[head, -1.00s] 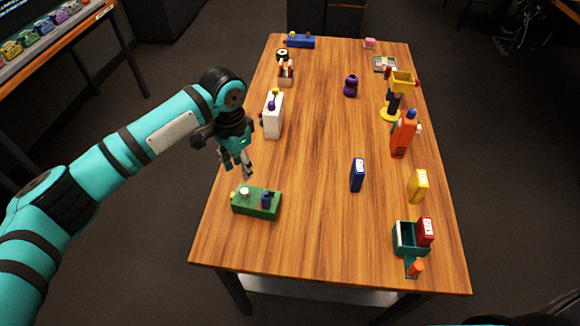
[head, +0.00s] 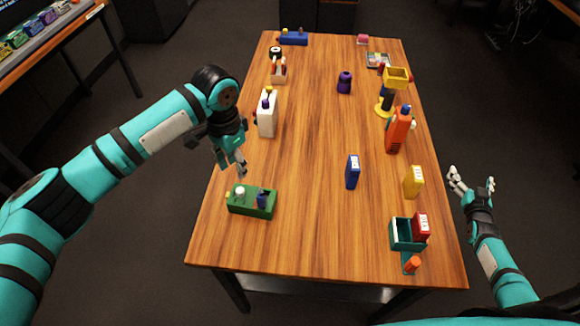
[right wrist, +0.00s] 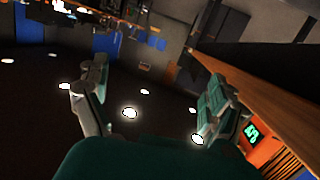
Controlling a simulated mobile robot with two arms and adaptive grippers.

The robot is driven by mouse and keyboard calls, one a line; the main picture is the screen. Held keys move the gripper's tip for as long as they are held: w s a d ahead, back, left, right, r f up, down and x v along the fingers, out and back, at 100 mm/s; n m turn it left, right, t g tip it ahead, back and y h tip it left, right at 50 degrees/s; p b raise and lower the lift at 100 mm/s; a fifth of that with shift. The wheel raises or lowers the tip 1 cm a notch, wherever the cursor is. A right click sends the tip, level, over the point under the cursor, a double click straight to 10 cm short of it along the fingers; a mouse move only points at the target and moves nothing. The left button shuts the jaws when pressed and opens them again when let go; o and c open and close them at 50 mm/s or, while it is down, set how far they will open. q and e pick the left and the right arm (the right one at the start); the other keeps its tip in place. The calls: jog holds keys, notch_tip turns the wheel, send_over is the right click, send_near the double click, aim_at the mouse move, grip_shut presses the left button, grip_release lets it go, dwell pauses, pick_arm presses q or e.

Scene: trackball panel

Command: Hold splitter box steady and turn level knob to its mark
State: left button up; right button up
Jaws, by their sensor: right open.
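A green box (head: 252,201) with a white round knob (head: 240,191), a dark blue part (head: 262,198) and a small yellow part (head: 229,195) lies at the table's near left. I cannot tell for sure that it is the splitter box, and no mark is readable. My left gripper (head: 232,170) points down above and behind this box, apart from it, with its fingers a little spread and nothing between them. My right gripper (head: 471,183) is open and empty beyond the table's right edge; its spread fingers also show in the right wrist view (right wrist: 150,105).
A white box (head: 267,118) with coloured knobs stands behind my left gripper. A blue box (head: 352,171), yellow box (head: 413,182), orange bottle-like thing (head: 398,132) and green bin (head: 401,236) stand on the right half. The table's (head: 310,215) middle is largely clear.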

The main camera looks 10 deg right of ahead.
jog(key=w+a+r+t+y, duration=0.2)
jog(key=w+a+r, duration=0.1)
jog(key=w+r, duration=0.8)
jog(key=w+a+r+t+y, duration=0.1)
jog(key=w+a+r, duration=0.3)
jog(key=w+r, duration=0.65)
jog(key=w+a+r+n+y, duration=0.2)
jog(key=a+r+y, duration=0.25)
jog(key=a, duration=0.35)
jog(key=w+a+n+g+y, duration=0.1)
jog(key=a+n+g+y, duration=0.25)
jog(key=a, duration=1.15)
jog(key=n+g+y, duration=0.1)
jog(key=n+g, duration=1.1)
jog(key=n, duration=0.1)
send_over(267, 200)
jog(key=s+d, duration=0.3)
jog(key=d, duration=0.2)
notch_tip(267, 200, down, 8)
jog(key=x, duration=1.1)
jog(key=w+x, duration=0.1)
jog(key=x, duration=0.5)
jog(key=shift+d, duration=0.15)
